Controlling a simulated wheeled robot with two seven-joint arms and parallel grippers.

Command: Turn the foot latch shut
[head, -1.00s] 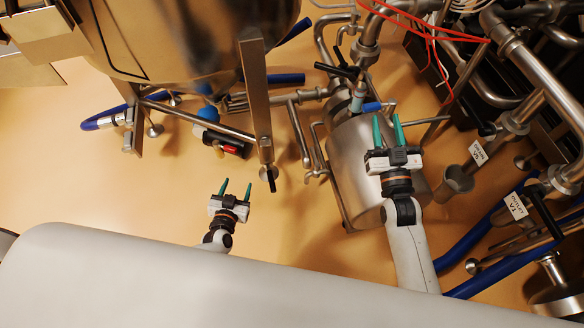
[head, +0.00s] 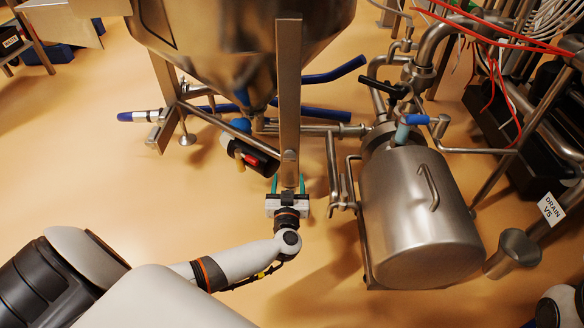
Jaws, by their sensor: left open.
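My left gripper (head: 288,183) is open, with its two green fingers pointing away from me on either side of the lower end of the hopper's front leg (head: 288,95). I cannot tell whether they touch it. No foot latch can be made out clearly at the leg's foot; the gripper and the leg partly hide that spot. The steel hopper (head: 215,50) stands above and behind. My right gripper is out of the picture; only part of that arm shows at the lower right.
A black fitting with a red part (head: 250,159) hangs just left of the leg. A steel motor housing (head: 420,220) with pipework stands to the right. A "DRAIN V5" sign (head: 551,208) is at the far right. Open floor lies in front and to the left.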

